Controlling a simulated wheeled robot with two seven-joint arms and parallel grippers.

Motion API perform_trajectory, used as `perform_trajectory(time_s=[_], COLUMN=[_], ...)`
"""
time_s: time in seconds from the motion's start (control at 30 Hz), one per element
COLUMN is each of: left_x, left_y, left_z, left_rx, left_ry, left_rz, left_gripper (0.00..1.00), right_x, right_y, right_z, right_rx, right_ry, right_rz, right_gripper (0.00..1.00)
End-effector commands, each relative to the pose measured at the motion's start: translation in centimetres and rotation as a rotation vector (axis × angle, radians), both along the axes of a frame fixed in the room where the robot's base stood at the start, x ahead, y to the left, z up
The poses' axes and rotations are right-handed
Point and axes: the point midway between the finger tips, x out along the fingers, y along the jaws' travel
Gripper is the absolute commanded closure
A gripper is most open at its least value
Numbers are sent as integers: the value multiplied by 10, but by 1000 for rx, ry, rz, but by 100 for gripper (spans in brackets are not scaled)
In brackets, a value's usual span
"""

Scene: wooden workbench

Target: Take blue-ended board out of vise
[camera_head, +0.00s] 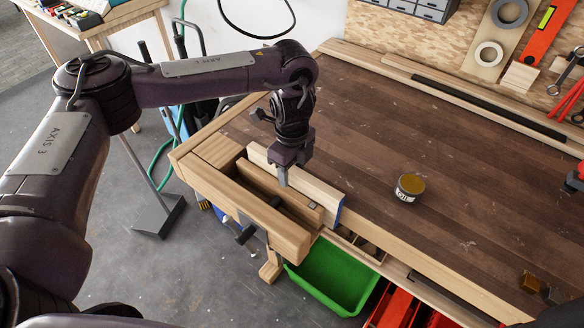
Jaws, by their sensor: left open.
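A pale wooden board (312,187) with a blue end (340,209) stands on edge at the wooden vise (268,222) on the workbench's front left corner. Its blue end points right, towards the front edge. My left gripper (284,182) points down at the board's middle, with its fingertips near the top edge. The gripper is open. Only one finger shows clearly, so I cannot tell whether the fingers straddle or touch the board. My right gripper is not in view.
A tin (409,187) stands on the wooden workbench top (400,130), right of the board. A green bin (334,277) and red bins (398,306) sit below the front edge. Tools hang at the back right. The middle of the top is clear.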

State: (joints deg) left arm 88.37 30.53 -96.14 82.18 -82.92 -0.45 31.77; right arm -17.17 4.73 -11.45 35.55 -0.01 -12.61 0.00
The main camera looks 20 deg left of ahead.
Motion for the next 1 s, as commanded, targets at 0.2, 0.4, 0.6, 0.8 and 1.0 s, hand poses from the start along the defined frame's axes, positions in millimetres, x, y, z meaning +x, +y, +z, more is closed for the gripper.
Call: perform_trajectory(time_s=[0.2,0.4,0.6,0.8,1.0], left_x=[1,1,0,0,0], left_y=[0,0,-1,-1,-1], left_z=[27,61,77,78,78], left_rx=[0,2,1,1,1], left_ry=[-5,-6,-3,0,0], left_rz=[0,0,-1,0,0], left_gripper=[53,53,53,53,53], right_x=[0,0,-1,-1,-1], right_y=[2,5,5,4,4], right_z=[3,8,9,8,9], right_rx=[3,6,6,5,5], right_ry=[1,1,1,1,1], right_rz=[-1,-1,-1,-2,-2], right_gripper=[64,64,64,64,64])
